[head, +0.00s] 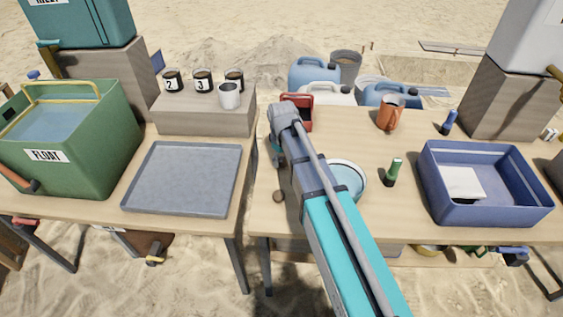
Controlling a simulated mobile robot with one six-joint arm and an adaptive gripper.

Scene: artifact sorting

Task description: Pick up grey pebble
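My arm reaches over the right-hand table, and my gripper (278,161) points down near the table's left edge, mostly hidden behind my arm. I cannot tell whether it is open or shut, or whether it holds anything. A small rounded brown-grey thing (278,196) lies on the table just in front of my gripper, apart from it. It may be a pebble; its colour is hard to judge. No clearly grey pebble shows elsewhere. A white-blue bowl (349,178) sits right of my arm, partly hidden by it.
A green FLOAT tub (105,130) and an empty grey tray (140,201) are on the left table. Cups stand on a block (200,117) behind. A red container (305,107), orange jug (389,113), green bottle (392,172) and blue bin (440,205) stand on the right table.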

